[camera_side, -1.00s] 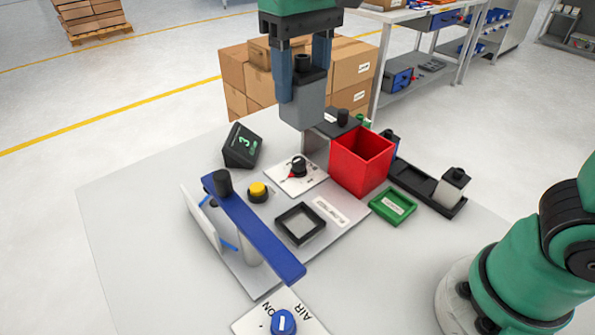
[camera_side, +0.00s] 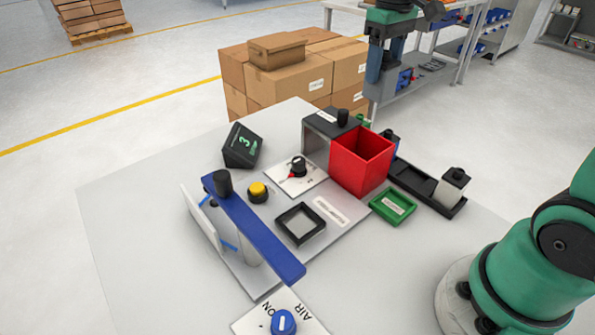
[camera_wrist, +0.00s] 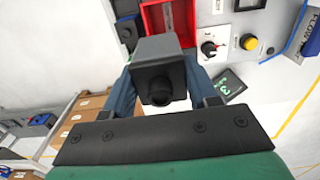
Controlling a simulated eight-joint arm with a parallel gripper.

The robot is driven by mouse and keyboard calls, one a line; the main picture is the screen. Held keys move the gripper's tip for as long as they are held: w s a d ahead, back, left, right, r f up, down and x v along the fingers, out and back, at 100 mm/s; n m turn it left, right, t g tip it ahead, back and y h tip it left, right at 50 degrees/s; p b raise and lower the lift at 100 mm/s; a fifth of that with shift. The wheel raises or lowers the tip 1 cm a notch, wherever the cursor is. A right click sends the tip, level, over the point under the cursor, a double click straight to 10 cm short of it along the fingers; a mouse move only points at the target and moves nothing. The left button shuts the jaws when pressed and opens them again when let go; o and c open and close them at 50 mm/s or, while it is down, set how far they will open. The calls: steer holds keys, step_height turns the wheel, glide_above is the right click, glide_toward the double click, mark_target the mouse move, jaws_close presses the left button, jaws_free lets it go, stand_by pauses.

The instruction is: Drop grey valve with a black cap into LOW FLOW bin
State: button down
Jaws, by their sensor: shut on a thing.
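My gripper (camera_side: 384,76) is high at the upper right of the side view, behind and above the red bin (camera_side: 361,160). In the wrist view its blue fingers are shut on the grey valve (camera_wrist: 156,48), a blocky grey body with a black cap (camera_wrist: 160,91) facing the camera. The valve is hard to make out in the side view. The red bin's open top also shows at the top of the wrist view (camera_wrist: 150,20), beyond the valve. A small green tray (camera_side: 393,207) has a label too small to read. I cannot tell which container is LOW FLOW.
Another grey, black-capped piece (camera_side: 453,187) stands in a black tray (camera_side: 420,187). A grey block with a black top (camera_side: 320,140) is left of the red bin. A blue lever (camera_side: 255,230), yellow button (camera_side: 258,191), dial (camera_side: 298,168) and display (camera_side: 242,147) occupy the left.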

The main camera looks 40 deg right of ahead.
mark_target(378, 96)
steer(key=shift+f, duration=2.8)
steer(key=shift+c, duration=0.8)
jaws_free()
steer(key=shift+r, duration=2.85)
